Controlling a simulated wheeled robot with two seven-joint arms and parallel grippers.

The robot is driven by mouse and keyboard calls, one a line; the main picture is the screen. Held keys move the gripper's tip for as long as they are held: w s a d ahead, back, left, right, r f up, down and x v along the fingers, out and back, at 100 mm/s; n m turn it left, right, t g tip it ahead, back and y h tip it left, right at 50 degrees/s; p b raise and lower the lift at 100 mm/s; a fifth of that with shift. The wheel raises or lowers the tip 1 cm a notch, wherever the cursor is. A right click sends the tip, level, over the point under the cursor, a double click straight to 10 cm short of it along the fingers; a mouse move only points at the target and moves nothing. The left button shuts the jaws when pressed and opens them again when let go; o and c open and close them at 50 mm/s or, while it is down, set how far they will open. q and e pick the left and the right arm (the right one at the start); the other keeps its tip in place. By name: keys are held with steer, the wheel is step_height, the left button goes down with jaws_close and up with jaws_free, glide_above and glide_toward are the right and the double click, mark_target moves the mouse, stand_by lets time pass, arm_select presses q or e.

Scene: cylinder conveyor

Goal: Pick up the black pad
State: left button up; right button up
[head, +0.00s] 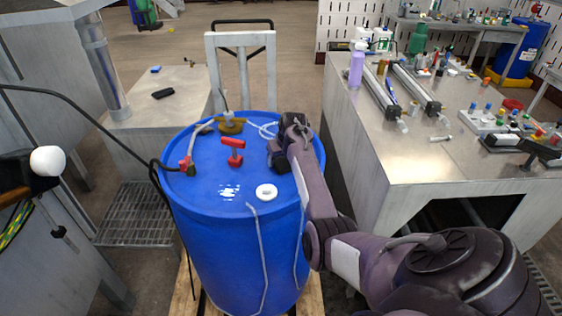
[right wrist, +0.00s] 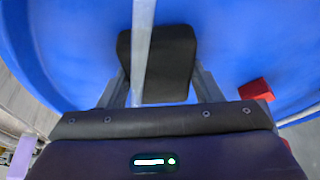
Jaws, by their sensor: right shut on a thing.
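In the right wrist view, the black pad (right wrist: 175,62) sits between the two fingers of my right gripper (right wrist: 160,82), which is shut on it. A pale grey strip crosses in front of the pad. Blue surface lies behind the pad. In the head view, my right gripper (head: 283,146) is at the right rear part of the blue barrel's top (head: 220,195). There I cannot tell the pad apart from the dark gripper. My left gripper is not in view.
On the barrel top are a red valve handle (head: 234,152), a white ring (head: 266,191), a brass fitting (head: 231,126) and a hose fitting (head: 187,167). A metal bench (head: 400,165) stands right. A low table (head: 150,125) at left holds a small black object (head: 163,93).

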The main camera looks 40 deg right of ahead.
mark_target(282, 159)
steer(key=shift+d+f, duration=0.1)
steer(key=shift+c, duration=0.4)
steer(key=shift+r, duration=0.2)
step_height(282, 159, up, 6)
steer(key=p, duration=0.5)
steer(key=shift+f, duration=0.1)
step_height(282, 159, up, 12)
steer(key=shift+r+b, duration=0.2)
steer(key=shift+b, duration=0.1)
